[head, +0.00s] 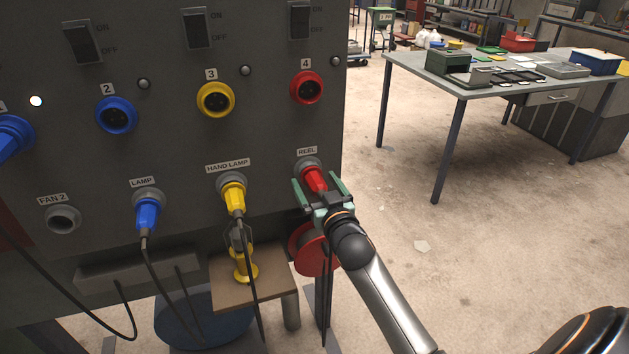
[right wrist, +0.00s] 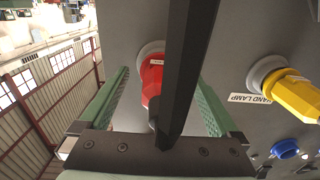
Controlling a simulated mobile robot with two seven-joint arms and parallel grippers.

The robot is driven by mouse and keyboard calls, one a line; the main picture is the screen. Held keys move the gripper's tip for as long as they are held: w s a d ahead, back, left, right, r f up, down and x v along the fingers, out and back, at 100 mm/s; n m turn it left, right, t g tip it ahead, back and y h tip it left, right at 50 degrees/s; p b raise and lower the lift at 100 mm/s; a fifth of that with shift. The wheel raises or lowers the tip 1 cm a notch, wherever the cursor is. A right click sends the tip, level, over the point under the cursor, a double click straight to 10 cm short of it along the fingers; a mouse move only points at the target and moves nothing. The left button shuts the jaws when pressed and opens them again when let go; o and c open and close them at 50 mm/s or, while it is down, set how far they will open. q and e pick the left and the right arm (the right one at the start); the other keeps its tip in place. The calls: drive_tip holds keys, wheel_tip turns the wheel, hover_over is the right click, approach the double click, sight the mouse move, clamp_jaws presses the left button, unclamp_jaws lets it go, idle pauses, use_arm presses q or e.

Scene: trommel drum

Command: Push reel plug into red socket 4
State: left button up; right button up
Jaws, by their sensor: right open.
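The red reel plug (head: 314,178) sits in the grey holder labelled REEL at the panel's lower right. My right gripper (head: 320,186) is open, its green fingers on either side of the plug. In the right wrist view the red plug (right wrist: 151,78) shows between the open fingers (right wrist: 160,95), with gaps on both sides and a dark bar crossing in front. Red socket 4 (head: 306,88) is empty, above the holder, with its switch (head: 299,20) higher up. My left gripper is not in view.
The yellow hand lamp plug (head: 234,196) and blue lamp plug (head: 147,212) sit in holders to the left. Yellow socket 3 (head: 215,99) and blue socket 2 (head: 116,115) are empty. A red reel (head: 306,250) hangs below. A workbench (head: 470,86) stands at right beyond open floor.

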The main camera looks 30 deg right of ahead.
clamp_jaws()
idle(0.8)
drive_tip(key=shift+s, duration=0.1)
drive_tip(key=shift+p+v, duration=0.55)
drive_tip(key=shift+v, duration=0.85)
drive_tip(key=shift+p+v, duration=0.5)
drive_tip(key=shift+v, duration=1.05)
drive_tip(key=shift+s, duration=0.1)
drive_tip(key=shift+p+v, duration=0.65)
drive_tip(key=shift+v, duration=1.75)
